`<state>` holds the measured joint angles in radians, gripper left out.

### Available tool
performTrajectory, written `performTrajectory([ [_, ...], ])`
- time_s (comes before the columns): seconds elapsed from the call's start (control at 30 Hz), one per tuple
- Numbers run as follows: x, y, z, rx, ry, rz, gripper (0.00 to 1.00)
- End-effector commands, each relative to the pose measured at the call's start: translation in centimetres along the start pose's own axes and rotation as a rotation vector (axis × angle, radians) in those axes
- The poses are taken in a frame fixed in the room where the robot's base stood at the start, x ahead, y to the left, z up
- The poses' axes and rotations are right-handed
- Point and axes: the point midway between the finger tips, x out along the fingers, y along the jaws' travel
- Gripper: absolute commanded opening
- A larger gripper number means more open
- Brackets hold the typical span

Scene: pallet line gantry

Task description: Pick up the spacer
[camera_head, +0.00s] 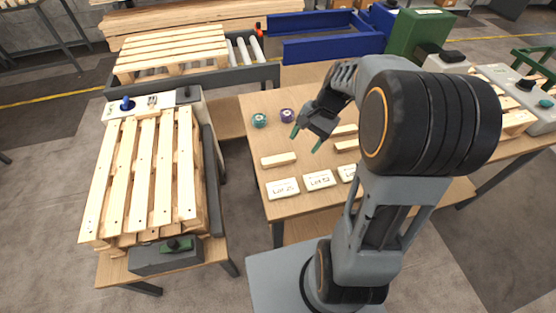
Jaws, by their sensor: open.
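Pale wooden blocks that look like spacers lie on the wooden table (251,104). One block (278,159) lies at the left, behind the lot cards. A second block (346,146) and a third block (345,130) lie further right, each partly hidden by my arm. I cannot tell which of them is the spacer meant. My gripper (306,139) is above the table between the left block and the right ones. Its green-tipped fingers are apart, with nothing between them.
White cards (319,180) marked as lots lie along the table's front. A teal roll (259,120) and a purple roll (287,115) are at the back left. A pallet (146,175) lies on a station to the left. Blue rails (330,45) stand behind.

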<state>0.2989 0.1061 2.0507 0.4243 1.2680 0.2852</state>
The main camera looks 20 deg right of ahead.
Motion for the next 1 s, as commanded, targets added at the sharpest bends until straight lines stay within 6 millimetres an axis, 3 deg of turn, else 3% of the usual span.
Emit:
performTrajectory([
  [0.03,0.9,0.2,-2.3,0.103,-0.078,-0.038,0.62],
  [0.2,2.5,0.8,-8.2,0.388,-0.314,-0.173,0.62],
  [0.4,4.1,2.4,-13.2,0.596,-0.517,-0.297,0.62],
  [0.5,4.6,3.1,-14.7,0.653,-0.580,-0.336,0.62],
  [0.67,5.6,3.2,-15.5,0.697,-0.631,-0.368,0.62],
  [1.0,9.9,0.3,-13.2,0.702,-0.641,-0.371,0.62],
])
